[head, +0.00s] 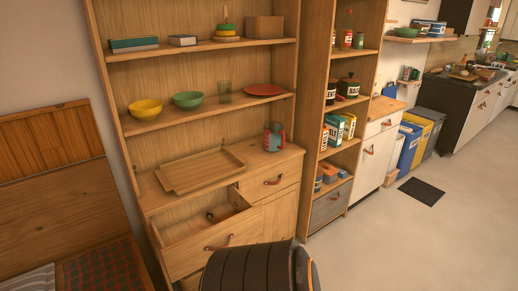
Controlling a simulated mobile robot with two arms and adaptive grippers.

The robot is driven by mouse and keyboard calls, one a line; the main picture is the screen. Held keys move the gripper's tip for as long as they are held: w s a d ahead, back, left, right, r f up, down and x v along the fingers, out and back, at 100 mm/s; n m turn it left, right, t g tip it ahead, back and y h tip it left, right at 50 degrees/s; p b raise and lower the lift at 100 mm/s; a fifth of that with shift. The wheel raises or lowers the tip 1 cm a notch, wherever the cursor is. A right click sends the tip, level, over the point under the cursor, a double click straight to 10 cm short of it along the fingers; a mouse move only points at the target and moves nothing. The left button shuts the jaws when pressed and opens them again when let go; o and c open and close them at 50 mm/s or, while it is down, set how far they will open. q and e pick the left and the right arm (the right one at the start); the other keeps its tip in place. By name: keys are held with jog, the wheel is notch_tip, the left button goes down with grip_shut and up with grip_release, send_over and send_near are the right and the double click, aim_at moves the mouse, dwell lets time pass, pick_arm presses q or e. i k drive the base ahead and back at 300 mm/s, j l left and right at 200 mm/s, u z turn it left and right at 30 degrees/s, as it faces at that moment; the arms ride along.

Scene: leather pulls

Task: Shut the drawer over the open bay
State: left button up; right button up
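The open wooden drawer (188,254) sticks out of the left half of the tall shelf cabinet's base. A small dark item (210,215) shows inside at the back. To its right, another drawer (267,188) with a leather pull is shut, above a closed-looking door (283,215). The bay below the open drawer is hidden by the drawer front and a dark shape, so I cannot see into it. Neither of my grippers is in view.
A dark, ridged, rounded object (250,268) fills the bottom middle, in front of the cabinet; I cannot tell what it is. A wooden tray (200,172) and a patterned jug (274,137) stand on the counter above the drawers. The floor (385,235) at right is mostly clear.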

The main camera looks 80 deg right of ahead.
aim_at(186, 240)
jog(key=z, duration=2.15)
